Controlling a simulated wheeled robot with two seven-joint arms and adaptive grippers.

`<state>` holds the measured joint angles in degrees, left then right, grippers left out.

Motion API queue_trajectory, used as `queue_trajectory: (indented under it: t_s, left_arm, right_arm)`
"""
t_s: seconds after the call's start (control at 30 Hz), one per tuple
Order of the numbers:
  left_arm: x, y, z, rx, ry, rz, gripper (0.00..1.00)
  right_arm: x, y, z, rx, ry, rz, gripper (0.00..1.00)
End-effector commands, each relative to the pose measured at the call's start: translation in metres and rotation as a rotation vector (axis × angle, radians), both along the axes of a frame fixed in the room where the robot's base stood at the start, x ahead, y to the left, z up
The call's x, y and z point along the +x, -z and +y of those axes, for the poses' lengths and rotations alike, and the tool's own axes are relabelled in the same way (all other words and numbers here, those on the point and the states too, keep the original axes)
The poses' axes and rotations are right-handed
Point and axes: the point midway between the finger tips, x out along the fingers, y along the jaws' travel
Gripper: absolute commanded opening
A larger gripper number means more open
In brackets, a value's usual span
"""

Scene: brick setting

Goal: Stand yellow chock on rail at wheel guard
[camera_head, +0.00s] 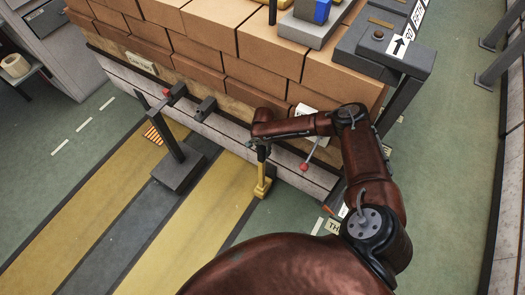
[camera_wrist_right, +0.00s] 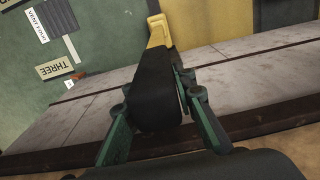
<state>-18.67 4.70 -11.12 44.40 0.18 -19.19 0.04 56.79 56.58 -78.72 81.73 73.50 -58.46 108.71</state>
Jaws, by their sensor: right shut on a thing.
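The yellow chock (camera_head: 262,187) has a yellow foot and a dark upper part. My right gripper (camera_head: 262,142) is shut on the dark part, and the yellow foot points down beside the grey rail. In the right wrist view the green fingers (camera_wrist_right: 158,125) close around the black part, with the yellow part (camera_wrist_right: 158,30) beyond it. The grey rail (camera_head: 235,137) runs along the base of the brick stack, and its seamed top shows in the wrist view (camera_wrist_right: 120,95). I cannot tell whether the chock touches the rail. Dark blocks (camera_head: 206,107) sit on the rail; I cannot tell which part is the wheel guard. My left gripper is not in view.
A dark post on a square foot (camera_head: 178,178) stands on the striped floor left of the chock. The brick stack (camera_head: 255,75) rises behind the rail. A red-tipped lever (camera_head: 304,167) is right of the gripper. Yellow floor bands (camera_head: 215,190) are mostly clear.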

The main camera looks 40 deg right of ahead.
Motion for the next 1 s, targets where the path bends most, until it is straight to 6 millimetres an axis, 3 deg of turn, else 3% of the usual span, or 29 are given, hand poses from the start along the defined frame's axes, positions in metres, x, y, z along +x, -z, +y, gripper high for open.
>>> queue_trajectory:
  t_s: [0.3, 0.33, 0.57, 0.87, 1.0]
  left_arm:
    - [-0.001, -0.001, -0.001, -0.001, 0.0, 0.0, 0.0]
    - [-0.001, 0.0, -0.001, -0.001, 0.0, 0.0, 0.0]
    - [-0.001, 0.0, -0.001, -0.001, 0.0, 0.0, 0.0]
    - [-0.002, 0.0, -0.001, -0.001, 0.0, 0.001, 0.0]
    - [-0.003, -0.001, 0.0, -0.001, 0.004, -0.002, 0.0]
  right_arm:
    - [0.004, 0.0, 0.001, 0.002, 0.001, -0.008, 0.0]
    - [0.001, 0.002, 0.001, 0.002, 0.001, -0.001, 0.25]
    - [0.001, 0.003, 0.001, 0.002, 0.0, -0.001, 0.41]
    - [0.001, 0.002, 0.001, 0.002, -0.001, -0.001, 0.42]
    - [0.0, -0.009, 0.001, 0.002, -0.001, -0.002, 0.42]
